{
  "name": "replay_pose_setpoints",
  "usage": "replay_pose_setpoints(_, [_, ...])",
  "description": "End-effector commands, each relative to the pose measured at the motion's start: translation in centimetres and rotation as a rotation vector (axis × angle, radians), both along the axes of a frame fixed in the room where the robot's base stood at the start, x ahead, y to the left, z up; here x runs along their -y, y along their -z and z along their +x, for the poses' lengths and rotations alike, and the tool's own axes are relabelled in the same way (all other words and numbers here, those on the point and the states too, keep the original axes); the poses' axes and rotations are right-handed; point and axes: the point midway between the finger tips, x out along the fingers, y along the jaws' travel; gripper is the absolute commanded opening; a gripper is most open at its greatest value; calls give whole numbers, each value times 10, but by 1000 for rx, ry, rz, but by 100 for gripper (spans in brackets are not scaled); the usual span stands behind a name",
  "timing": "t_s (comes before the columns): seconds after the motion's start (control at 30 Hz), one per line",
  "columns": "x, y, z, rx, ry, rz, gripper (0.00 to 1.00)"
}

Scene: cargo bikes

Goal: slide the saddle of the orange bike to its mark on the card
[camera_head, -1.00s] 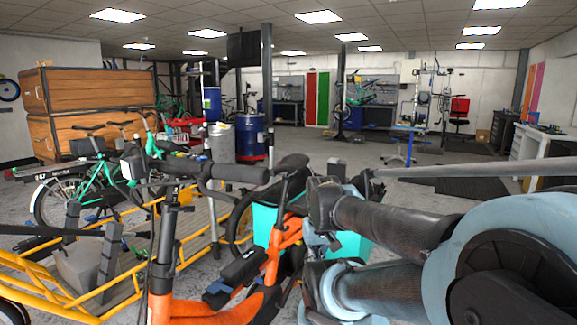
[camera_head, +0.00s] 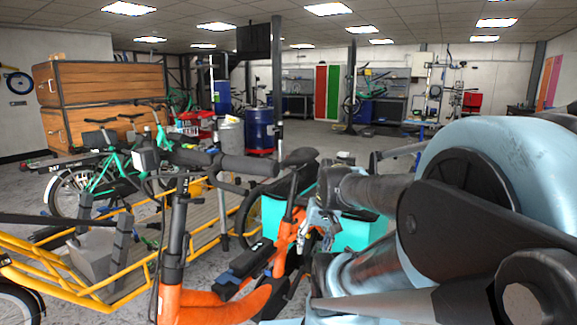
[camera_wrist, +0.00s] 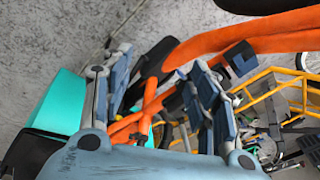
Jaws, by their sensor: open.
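The orange bike (camera_head: 222,300) stands in front of me, its orange frame running from the handlebar column towards the rear. Its black saddle (camera_head: 298,157) is behind the handlebar, on a dark post (camera_head: 292,195). My gripper (camera_head: 322,218) is low and just right of the post, partly hidden by my arm. In the wrist view, my gripper (camera_wrist: 160,98) has its two fingers apart, with orange frame tubes and a dark part showing between them. I cannot tell whether it touches the bike. The saddle is not clear in the wrist view. I cannot make out the card or its mark.
A turquoise box (camera_head: 272,220) is at the bike's rear, close to my gripper, and shows in the wrist view too. A yellow cargo frame (camera_head: 100,283) and a green bike (camera_head: 112,165) stand left. Open floor (camera_head: 345,143) lies behind.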

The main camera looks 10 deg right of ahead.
Motion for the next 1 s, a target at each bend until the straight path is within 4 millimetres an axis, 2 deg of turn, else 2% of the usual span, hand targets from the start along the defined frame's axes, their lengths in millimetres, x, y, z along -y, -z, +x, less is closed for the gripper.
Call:
replay_pose_setpoints(0.23, [-22, -22, 48, 5, 74, 197, 54])
replay_pose_setpoints(0.53, [-36, -48, 112, 30, 154, 434, 54])
replay_pose_setpoints(0.77, [-33, -67, 164, 65, 209, 614, 54])
replay_pose_setpoints(1.0, [-18, -85, 216, 115, 260, 800, 54])
